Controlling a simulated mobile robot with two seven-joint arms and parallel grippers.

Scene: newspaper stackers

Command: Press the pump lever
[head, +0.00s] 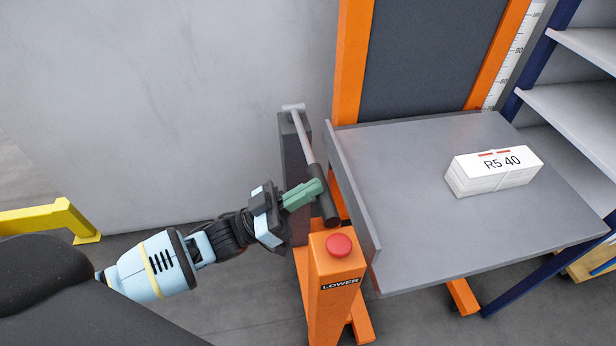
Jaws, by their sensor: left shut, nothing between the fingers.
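The pump lever (308,150) is a grey rod with a thick black grip (325,196). It slopes from the top of a dark post (293,165) down toward the front, left of the lift platform. My left gripper (318,187) comes in from the left, with green fingers shut and nothing between them. Its fingertips are at the left side of the black grip and overlap it in view; I cannot tell whether they touch it. My right gripper is not in view.
An orange post with a red button (339,245), labelled LOWER, stands just in front of the grip. The grey platform (420,230) to the right carries a white bundle (492,171) marked R5 40. A shelf rack stands far right; a yellow barrier (45,216) is left.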

